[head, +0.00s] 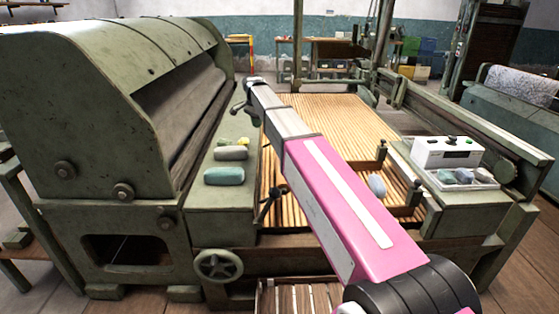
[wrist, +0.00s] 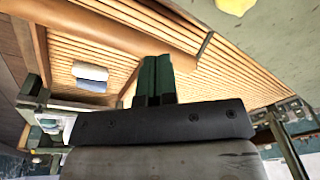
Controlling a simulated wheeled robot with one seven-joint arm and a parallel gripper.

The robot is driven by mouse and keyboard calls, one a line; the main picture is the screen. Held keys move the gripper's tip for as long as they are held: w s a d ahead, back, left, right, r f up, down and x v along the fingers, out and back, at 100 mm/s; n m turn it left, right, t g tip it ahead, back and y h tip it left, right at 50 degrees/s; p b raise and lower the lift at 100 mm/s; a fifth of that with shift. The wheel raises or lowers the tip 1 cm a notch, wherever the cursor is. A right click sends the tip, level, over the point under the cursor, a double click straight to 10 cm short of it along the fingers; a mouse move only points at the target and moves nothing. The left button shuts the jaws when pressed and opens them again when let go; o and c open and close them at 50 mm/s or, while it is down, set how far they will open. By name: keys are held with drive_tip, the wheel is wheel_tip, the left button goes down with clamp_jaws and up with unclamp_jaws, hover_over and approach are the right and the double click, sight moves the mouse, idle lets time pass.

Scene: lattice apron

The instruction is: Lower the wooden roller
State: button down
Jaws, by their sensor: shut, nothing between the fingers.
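In the wrist view the wooden roller (wrist: 125,24) is a smooth tan cylinder lying slantwise over the slats near the top, beyond my fingertips. I cannot tell its height above the slats, and I cannot make it out in the head view, where my arm covers part of the apron. The slatted lattice apron (head: 330,115) also fills much of the wrist view (wrist: 235,80). My gripper (wrist: 157,60) has its dark green fingers together with nothing between them. Its tips appear close to the roller's near side; contact cannot be told.
A big green machine (head: 85,100) stands left of the apron. A dark knobbed handle (head: 270,203) and a handwheel (head: 218,265) stick out in front. A pale roll (head: 377,185) rests on the apron; a white box (head: 447,152) stands right.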

drive_tip(key=s+d+r+n+t, duration=0.1)
drive_tip(key=s+d+n, duration=0.3)
drive_tip(key=s+n, duration=0.15)
drive_tip(key=s+d+n+t, duration=0.1)
drive_tip(key=s+d+n, duration=0.3)
drive_tip(key=s, duration=0.3)
approach(279, 163)
drive_tip(key=shift+h, duration=0.4)
drive_tip(key=w+f, duration=0.2)
drive_tip(key=f, duration=0.1)
drive_tip(key=w+f, duration=0.1)
drive_tip(key=shift+d+f, duration=0.15)
drive_tip(key=shift+f, duration=0.2)
drive_tip(key=shift+d+f, duration=0.2)
drive_tip(key=shift+f, duration=0.6)
drive_tip(key=shift+d+f+m+y, duration=0.25)
drive_tip(key=shift+d+f+y, duration=0.55)
drive_tip(key=shift+d, duration=0.1)
drive_tip(key=d+f+m+y, duration=0.1)
drive_tip(key=d+f+y, duration=0.2)
drive_tip(key=f+y, duration=0.4)
drive_tip(key=shift+d+f, duration=0.35)
drive_tip(key=shift+f, duration=0.85)
drive_tip(key=shift+f, duration=0.1)
